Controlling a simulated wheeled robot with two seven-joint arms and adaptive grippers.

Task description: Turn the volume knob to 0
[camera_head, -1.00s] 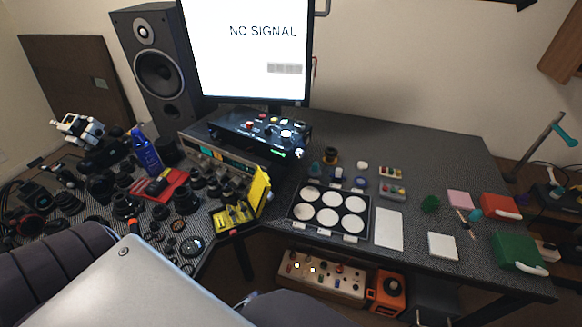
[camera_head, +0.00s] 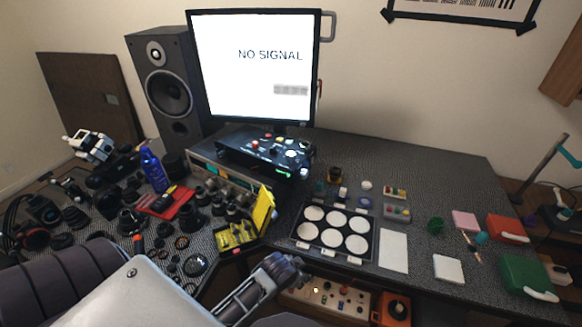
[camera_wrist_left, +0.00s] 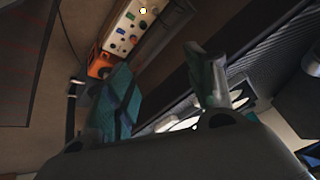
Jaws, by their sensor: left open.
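I cannot tell which control is the volume knob; labels are too small to read. A black control box (camera_head: 265,152) with several knobs and lit buttons sits on a silver unit (camera_head: 222,177) below the monitor. A beige panel (camera_head: 327,299) with several knobs is below the desk edge; it also shows in the left wrist view (camera_wrist_left: 128,28). My left gripper (camera_head: 290,268) is in front of the desk edge, just above and left of the beige panel. In the left wrist view its fingers (camera_wrist_left: 162,72) are apart with nothing between them. My right gripper is not in view.
An orange box (camera_head: 391,309) stands right of the beige panel. A yellow case (camera_head: 238,234) and a tray of white discs (camera_head: 301,231) lie near the desk's front edge. Lens parts crowd the left desk. The speaker (camera_head: 168,88) stands behind.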

